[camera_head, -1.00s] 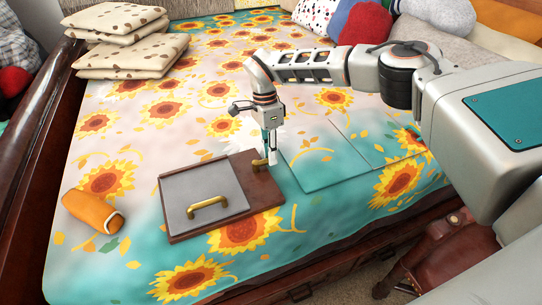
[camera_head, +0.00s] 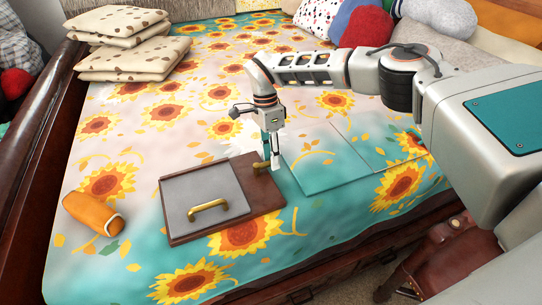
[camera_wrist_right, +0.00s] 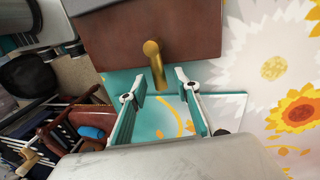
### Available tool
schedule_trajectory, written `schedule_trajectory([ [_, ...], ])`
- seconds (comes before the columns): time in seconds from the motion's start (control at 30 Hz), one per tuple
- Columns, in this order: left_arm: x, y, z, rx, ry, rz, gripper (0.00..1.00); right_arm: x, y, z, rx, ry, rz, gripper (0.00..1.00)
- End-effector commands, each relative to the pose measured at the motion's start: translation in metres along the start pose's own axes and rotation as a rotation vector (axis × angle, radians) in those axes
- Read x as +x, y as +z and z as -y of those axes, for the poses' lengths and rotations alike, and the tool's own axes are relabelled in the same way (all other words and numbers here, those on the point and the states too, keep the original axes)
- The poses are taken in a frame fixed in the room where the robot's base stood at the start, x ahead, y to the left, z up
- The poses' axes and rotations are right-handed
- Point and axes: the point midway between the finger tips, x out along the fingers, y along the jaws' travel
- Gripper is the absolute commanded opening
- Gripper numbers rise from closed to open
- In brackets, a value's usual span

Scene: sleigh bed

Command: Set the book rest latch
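The book rest is a brown wooden board (camera_head: 268,192) with a grey panel (camera_head: 188,187) and a brass handle (camera_head: 208,208), lying on the bed. Its brass latch (camera_head: 261,167) is at the board's upper right; in the right wrist view the latch (camera_wrist_right: 154,62) has a round knob end and an arm pointing toward my gripper. My right gripper (camera_head: 274,166) is beside the latch, at the board's edge. In the right wrist view its two fingers (camera_wrist_right: 159,80) are apart, with the latch arm's end between or just beyond the tips; contact is unclear. My left gripper is out of view.
An orange roll (camera_head: 93,214) lies left of the board. Flat rectangular panels (camera_head: 325,158) lie on the sunflower bedspread to its right. Folded spotted cushions (camera_head: 128,55) are at the back left, pillows (camera_head: 366,25) at the back right. The dark bed rail (camera_head: 38,165) borders the left.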

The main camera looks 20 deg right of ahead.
Motion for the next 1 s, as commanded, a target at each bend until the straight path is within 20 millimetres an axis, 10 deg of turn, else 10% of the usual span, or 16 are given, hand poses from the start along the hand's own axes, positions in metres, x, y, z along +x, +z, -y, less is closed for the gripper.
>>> schedule_trajectory([
  [0.6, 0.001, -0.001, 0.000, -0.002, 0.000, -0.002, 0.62, -0.103, 0.000, 0.001, 0.001, -0.004, 0.000, 0.32],
  [1.0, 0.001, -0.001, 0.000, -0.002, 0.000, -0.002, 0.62, -0.120, 0.000, 0.000, -0.001, -0.001, 0.000, 0.32],
])
